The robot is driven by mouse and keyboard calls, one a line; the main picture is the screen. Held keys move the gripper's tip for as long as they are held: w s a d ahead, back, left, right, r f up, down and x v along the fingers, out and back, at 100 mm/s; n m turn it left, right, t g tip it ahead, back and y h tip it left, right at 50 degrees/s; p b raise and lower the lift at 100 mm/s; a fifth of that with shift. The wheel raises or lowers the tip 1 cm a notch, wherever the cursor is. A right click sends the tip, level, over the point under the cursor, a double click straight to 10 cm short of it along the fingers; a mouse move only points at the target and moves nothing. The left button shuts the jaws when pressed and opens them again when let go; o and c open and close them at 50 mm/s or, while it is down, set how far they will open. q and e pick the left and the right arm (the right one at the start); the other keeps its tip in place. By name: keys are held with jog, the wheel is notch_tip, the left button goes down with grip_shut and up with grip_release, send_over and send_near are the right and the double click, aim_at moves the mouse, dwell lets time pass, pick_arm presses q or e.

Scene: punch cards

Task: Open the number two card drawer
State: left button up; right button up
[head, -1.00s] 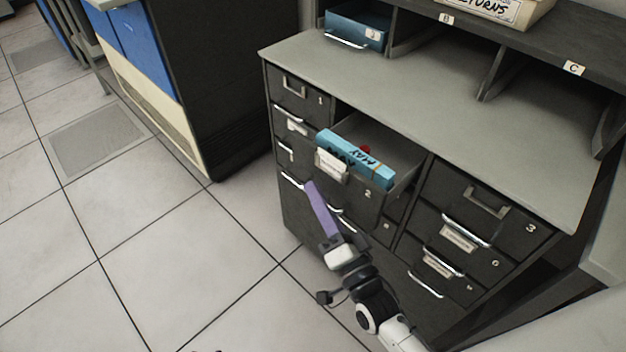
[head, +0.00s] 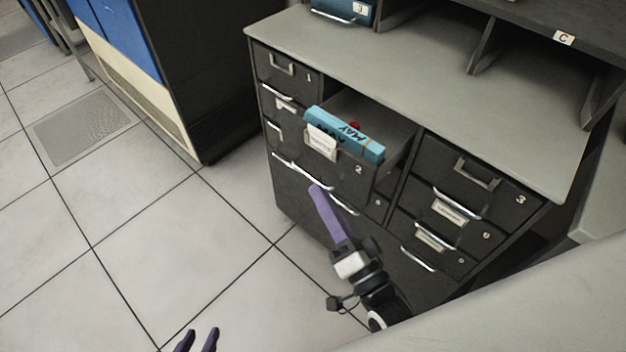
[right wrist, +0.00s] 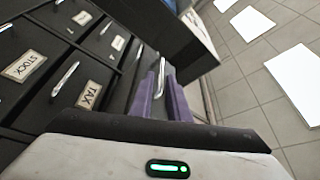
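The number two drawer (head: 345,172) stands pulled out of the dark cabinet, with its inside visible from above. A blue block of cards marked MAY (head: 345,136) and a small red item (head: 355,126) are in it. A white label (head: 322,142) is on its front. My right gripper (head: 317,190) is below and in front of this drawer front. In the right wrist view its purple fingers (right wrist: 163,85) are apart, with a silver handle beyond their tips; contact is unclear. My left gripper (head: 197,338) is open and empty at the bottom edge, over the floor.
Drawer one (head: 288,68) and drawer three (head: 475,180) are shut. The grey counter top (head: 420,75) overhangs the drawers. A dark cabinet (head: 205,80) stands to the left. The tiled floor (head: 140,220) in front is clear. Papers (right wrist: 295,75) lie on the floor in the right wrist view.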

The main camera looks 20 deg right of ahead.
jog(key=shift+v, duration=2.15)
